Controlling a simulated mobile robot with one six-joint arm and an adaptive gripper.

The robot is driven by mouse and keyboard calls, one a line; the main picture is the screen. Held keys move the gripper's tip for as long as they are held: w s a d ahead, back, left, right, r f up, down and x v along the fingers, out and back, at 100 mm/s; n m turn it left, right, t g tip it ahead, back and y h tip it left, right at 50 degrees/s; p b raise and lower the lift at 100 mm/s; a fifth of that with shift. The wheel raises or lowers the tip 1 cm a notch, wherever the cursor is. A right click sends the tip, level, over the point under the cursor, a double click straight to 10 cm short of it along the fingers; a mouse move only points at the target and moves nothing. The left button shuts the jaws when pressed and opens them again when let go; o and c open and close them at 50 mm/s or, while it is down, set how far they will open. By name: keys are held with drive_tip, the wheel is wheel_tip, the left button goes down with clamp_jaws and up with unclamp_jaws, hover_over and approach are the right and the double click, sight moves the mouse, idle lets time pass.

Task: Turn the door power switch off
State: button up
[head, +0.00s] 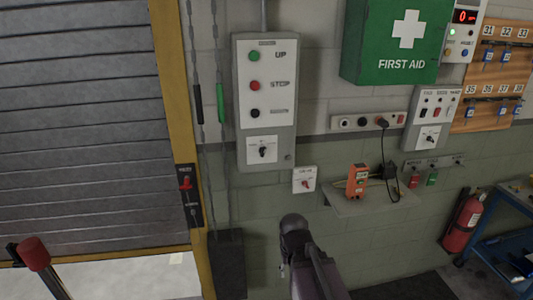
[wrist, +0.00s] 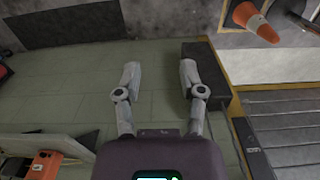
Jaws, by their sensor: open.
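A grey door control panel (head: 265,100) with UP and STOP buttons and a lower button hangs on the wall beside the roller door. A black rotary knob (head: 263,151) sits on its lower plate. A small white switch box (head: 305,179) with a red knob is mounted just below and right of the panel; its label is too small to read. My gripper shows in the wrist view (wrist: 159,75) with two grey fingers wide apart and nothing between them. In the head view my dark arm end rises below the switch box, apart from it. The switch box is not clearly visible in the wrist view.
The roller door (head: 85,120) has a yellow frame (head: 180,80) with a red-handled switch (head: 186,184). Chains hang beside the panel. An orange box (head: 357,181) sits on a wall shelf (head: 375,196) at right. A dark box (head: 228,265) stands below the chains. A cone (wrist: 255,20) lies at the upper right.

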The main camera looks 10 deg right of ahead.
drive_tip(key=shift+d, duration=0.2)
drive_tip(key=w+a+r+t+y+p, duration=0.1)
drive_tip(key=w+a+r+t, duration=0.1)
drive_tip(key=w+r+t, duration=0.45)
drive_tip(key=w+a+r+t+y+p, duration=0.1)
drive_tip(key=w+a+t, duration=0.15)
drive_tip(key=w, duration=0.65)
drive_tip(key=w+d+r+m+t, duration=0.1)
drive_tip(key=w+r+t, duration=0.3)
drive_tip(key=r, duration=0.3)
drive_tip(key=w+d+r+m+t+h, duration=0.1)
drive_tip(key=w+r+m+t, duration=0.1)
drive_tip(key=r+t, duration=0.3)
drive_tip(key=shift+w+d+r+m+h+p, duration=0.15)
drive_tip(key=shift+w+r+m+h+p, duration=0.2)
drive_tip(key=shift+w+r, duration=0.55)
drive_tip(key=shift+w, duration=0.1)
